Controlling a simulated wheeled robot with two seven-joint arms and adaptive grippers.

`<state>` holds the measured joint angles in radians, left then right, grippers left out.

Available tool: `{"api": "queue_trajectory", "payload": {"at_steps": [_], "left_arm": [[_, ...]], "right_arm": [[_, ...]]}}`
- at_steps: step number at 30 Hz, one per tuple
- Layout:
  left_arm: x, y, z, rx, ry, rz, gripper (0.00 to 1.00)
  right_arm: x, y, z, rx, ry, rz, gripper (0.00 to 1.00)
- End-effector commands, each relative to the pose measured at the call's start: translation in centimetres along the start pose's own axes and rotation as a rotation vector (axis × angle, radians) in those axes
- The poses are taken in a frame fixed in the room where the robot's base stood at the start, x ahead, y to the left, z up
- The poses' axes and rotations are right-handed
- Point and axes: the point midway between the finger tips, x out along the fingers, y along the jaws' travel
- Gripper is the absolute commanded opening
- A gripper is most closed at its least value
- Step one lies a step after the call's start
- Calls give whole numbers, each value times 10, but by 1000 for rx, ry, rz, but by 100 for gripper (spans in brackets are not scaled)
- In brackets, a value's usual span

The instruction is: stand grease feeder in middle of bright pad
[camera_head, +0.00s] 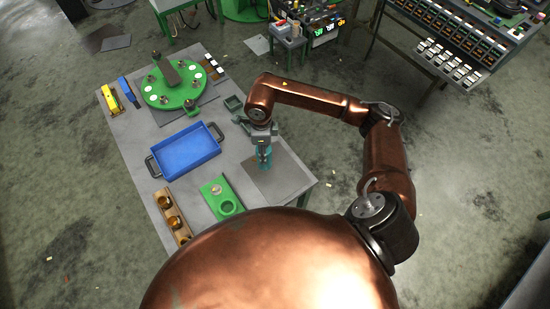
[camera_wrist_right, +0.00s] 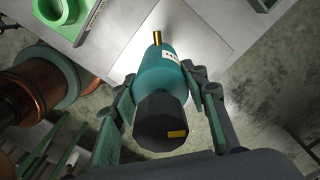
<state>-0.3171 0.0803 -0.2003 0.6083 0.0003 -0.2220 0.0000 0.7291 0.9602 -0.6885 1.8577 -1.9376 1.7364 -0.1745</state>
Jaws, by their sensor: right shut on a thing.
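The grease feeder (camera_wrist_right: 158,70) is a teal cylinder with a dark cap and a brass nozzle. My right gripper (camera_wrist_right: 157,85) is shut on its body, with a finger on each side. In the head view the feeder (camera_head: 264,155) hangs below my right gripper (camera_head: 261,138), over the far left part of the grey square pad (camera_head: 283,181). In the wrist view the pad (camera_wrist_right: 207,32) looks bright and lies beyond the nozzle. I cannot tell whether the nozzle touches it. My left gripper is not in view.
A blue tray (camera_head: 186,151) stands on the table left of the pad. A green fixture with a ring (camera_head: 228,207) and a wooden holder with brass cups (camera_head: 170,208) lie nearer. A green round plate (camera_head: 170,87) is at the far end. The pad's near right part is clear.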

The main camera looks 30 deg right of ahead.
Motion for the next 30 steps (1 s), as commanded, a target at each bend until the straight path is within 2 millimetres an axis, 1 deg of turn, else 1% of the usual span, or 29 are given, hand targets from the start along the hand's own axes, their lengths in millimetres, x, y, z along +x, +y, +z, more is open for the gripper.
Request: {"api": "queue_trajectory", "payload": {"at_steps": [1, 3, 7, 10, 13, 17, 18, 24, 30], "left_arm": [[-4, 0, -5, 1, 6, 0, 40], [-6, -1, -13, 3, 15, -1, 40], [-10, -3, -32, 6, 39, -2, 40], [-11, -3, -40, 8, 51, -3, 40], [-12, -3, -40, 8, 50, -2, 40], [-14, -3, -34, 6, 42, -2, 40], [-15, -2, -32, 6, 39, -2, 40], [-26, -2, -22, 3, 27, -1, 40], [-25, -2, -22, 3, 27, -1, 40]], "right_arm": [[9, 0, -7, 3, 1, 4, 0], [20, -3, -16, 3, 1, 4, 0], [35, -6, -27, 1, -2, 2, 0], [41, -8, -32, -1, -3, 1, 0], [45, -9, -34, -1, -3, 0, 0], [52, -10, -40, 0, -2, 1, 0], [56, -11, -43, 0, -1, 2, 0], [80, -10, -41, -1, -3, 2, 0], [84, -12, -41, -2, -3, -1, 0]]}}
